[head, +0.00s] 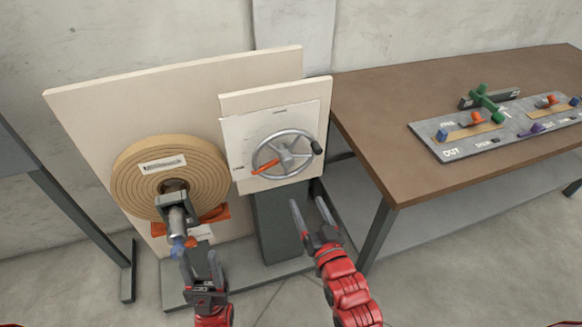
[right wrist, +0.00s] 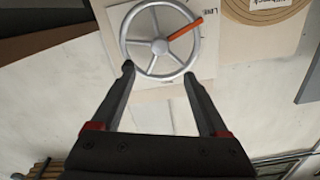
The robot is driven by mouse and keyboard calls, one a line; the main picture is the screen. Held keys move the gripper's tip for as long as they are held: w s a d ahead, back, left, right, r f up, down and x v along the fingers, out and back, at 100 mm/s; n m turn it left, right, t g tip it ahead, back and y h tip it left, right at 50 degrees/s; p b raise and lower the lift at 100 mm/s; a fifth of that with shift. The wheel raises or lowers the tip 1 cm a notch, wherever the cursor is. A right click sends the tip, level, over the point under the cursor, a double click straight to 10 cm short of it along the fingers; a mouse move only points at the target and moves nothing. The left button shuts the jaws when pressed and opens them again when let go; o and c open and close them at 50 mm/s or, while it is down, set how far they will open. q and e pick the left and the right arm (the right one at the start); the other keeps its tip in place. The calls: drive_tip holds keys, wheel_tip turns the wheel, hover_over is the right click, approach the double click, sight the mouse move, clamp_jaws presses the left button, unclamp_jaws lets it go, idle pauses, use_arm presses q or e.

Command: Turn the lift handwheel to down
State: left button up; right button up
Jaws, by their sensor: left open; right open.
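The lift handwheel (head: 286,154) is a grey spoked wheel on a pale panel (head: 240,106). The wheel also shows in the right wrist view (right wrist: 160,46), beyond the fingertips. Small labels on the panel are too small to read. My right gripper (head: 309,206) is open and empty, below the wheel and apart from it. My left gripper (head: 201,265) is open and empty, below the roll's spindle.
A tan spiral roll (head: 135,178) with a label is mounted on the board (head: 90,100) at left, with a spindle and a blue-tipped part (head: 178,246) sticking out. A brown table (head: 380,110) at right bears a grey control panel (head: 430,144) with a green handle (head: 486,100).

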sight(289, 164)
drive_tip(key=p+x, duration=0.1)
drive_tip(key=x, duration=1.1)
drive_tip(key=shift+w+a+r+p, duration=0.1)
drive_tip(key=shift+w+a+p, duration=0.05)
drive_tip(key=shift+w+p, duration=0.25)
drive_tip(key=shift+w+a, duration=0.15)
drive_tip(key=shift+w, duration=0.35)
clamp_jaws()
